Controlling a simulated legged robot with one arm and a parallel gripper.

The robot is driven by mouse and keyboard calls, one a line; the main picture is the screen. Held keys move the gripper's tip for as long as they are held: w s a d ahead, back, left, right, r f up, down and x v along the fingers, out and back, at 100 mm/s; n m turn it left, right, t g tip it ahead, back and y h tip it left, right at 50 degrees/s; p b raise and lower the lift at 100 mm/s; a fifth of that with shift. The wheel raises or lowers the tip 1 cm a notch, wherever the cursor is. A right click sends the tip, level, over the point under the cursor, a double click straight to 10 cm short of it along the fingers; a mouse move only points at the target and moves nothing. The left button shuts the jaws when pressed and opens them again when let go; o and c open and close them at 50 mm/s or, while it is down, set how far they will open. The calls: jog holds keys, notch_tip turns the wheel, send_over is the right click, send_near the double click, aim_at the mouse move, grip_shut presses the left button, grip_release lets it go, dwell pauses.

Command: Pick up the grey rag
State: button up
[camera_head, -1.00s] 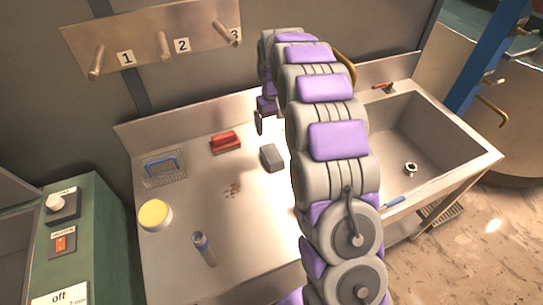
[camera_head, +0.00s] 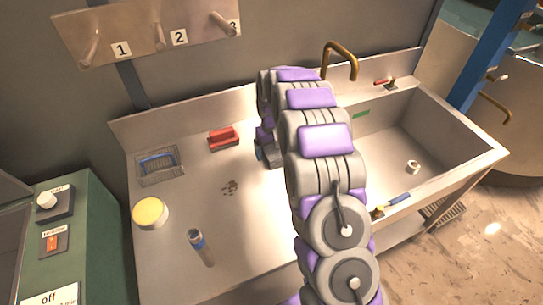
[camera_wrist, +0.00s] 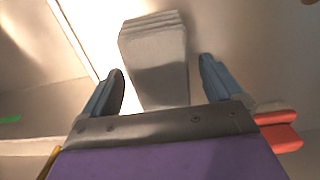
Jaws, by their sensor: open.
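The grey rag (camera_wrist: 154,50) is a folded block lying on the steel counter. In the wrist view it lies between the two blue fingers of my gripper (camera_wrist: 162,72), which are spread apart with a gap on each side of the rag. In the head view my gripper (camera_head: 264,146) is low over the counter at the rag (camera_head: 272,158), and my arm and gripper hide part of the rag.
The sink (camera_head: 440,145) is right of my arm. Red also shows beside the gripper (camera_wrist: 280,128).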

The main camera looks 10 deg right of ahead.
aim_at(272, 149)
jog(key=shift+f, duration=0.35)
jog(key=c, duration=1)
jog(key=shift+r, duration=0.1)
jog(key=shift+c, duration=0.3)
notch_tip(272, 149, up, 10)
jog(key=shift+p, duration=1.25)
